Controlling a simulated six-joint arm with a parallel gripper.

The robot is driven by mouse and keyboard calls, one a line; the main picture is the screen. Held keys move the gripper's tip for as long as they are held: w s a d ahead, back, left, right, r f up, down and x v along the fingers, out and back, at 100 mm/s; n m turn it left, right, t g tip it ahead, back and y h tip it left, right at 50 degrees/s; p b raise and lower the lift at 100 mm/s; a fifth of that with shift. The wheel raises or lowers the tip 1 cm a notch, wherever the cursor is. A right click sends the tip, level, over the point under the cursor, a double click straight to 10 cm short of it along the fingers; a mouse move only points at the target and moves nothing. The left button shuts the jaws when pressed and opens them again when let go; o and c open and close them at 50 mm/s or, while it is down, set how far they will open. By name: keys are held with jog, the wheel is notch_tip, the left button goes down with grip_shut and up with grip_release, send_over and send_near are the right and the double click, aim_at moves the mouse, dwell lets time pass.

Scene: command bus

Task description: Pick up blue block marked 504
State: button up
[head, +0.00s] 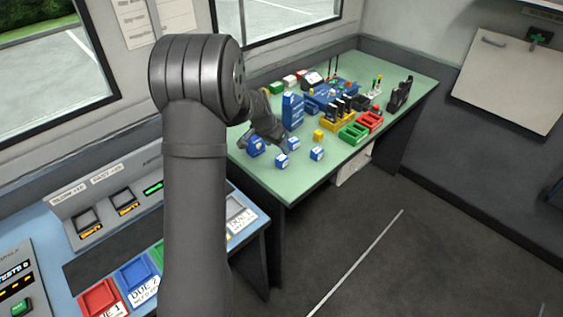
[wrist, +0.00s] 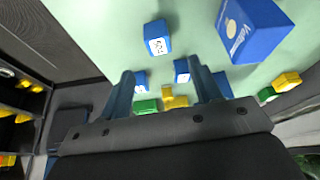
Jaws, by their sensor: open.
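In the wrist view a blue block (wrist: 157,37) with a white label lies on the green tabletop, beyond my fingertips. Its label is turned and small; it may read 504. Two more small blue blocks show near my fingers, one by the left finger (wrist: 141,78) and one by the right (wrist: 181,70). My gripper (wrist: 160,65) is open, with nothing held between its fingers. In the head view my gripper (head: 269,138) is over the near left part of the table, among small blue blocks (head: 281,160) (head: 317,154). Their numbers are unreadable there.
A larger blue box (wrist: 250,30) stands at the upper right in the wrist view. Yellow (head: 318,135), green (head: 353,132) and red (head: 370,119) items stand farther right on the green table (head: 345,172). The table's front strip is clear.

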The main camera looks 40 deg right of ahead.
aim_at(281, 157)
jog(key=x, duration=0.3)
jog(key=shift+x, duration=2.7)
jog(key=shift+s+a, duration=0.1)
jog(key=shift+a, duration=0.05)
jog(key=c, duration=1.1)
